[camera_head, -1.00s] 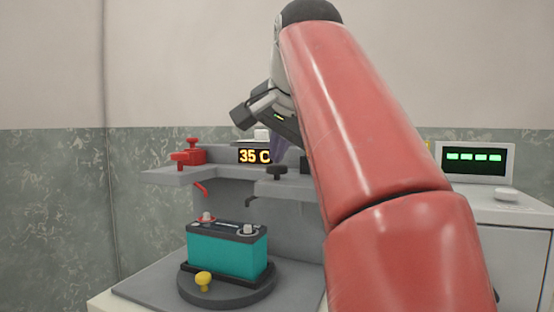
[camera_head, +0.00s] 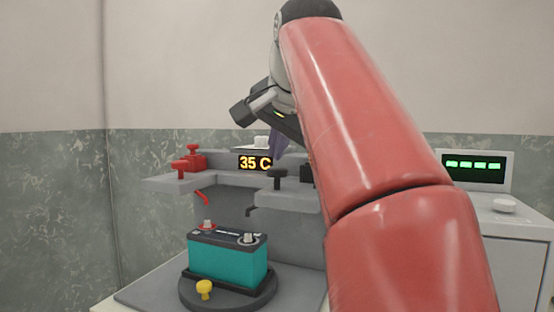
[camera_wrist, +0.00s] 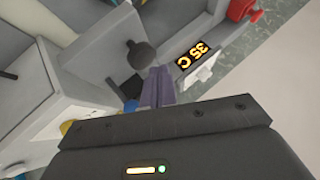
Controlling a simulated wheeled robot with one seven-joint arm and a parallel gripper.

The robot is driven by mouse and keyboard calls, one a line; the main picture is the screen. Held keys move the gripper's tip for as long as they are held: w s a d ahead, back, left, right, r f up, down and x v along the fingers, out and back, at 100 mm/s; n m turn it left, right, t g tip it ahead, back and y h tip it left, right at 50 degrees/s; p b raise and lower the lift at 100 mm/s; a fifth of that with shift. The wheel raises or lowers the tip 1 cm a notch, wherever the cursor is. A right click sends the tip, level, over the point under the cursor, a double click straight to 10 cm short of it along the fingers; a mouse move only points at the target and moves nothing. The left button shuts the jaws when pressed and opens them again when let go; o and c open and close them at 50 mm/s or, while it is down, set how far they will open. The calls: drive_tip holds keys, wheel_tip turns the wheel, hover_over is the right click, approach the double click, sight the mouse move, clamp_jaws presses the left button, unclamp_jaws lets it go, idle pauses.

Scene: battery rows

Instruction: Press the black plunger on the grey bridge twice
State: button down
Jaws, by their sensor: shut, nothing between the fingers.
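The black plunger (camera_head: 277,174) stands upright on the right arm of the grey bridge (camera_head: 270,200), its round cap raised on a short stem. It also shows in the wrist view (camera_wrist: 141,55), left of my fingertips. My gripper (camera_head: 280,146) is above and just behind the plunger in the head view, apart from it. In the wrist view my two purple-grey fingers (camera_wrist: 157,88) are together with nothing between them. My forearm hides the right end of the bridge.
An orange "35 C" display (camera_head: 255,162) sits behind. A teal battery (camera_head: 228,262) rests on a round turntable below, with a yellow knob (camera_head: 204,288). A cabinet with a green-lit screen (camera_head: 473,166) is at right.

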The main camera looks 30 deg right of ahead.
sight(278, 169)
drive_tip(key=shift+r, duration=0.15)
wheel_tip(278, 169, up, 3)
drive_tip(key=p, duration=0.2)
drive_tip(key=shift+p, duration=0.35)
drive_tip(key=shift+r, duration=1)
drive_tip(key=shift+s, duration=0.1)
idle(1.5)
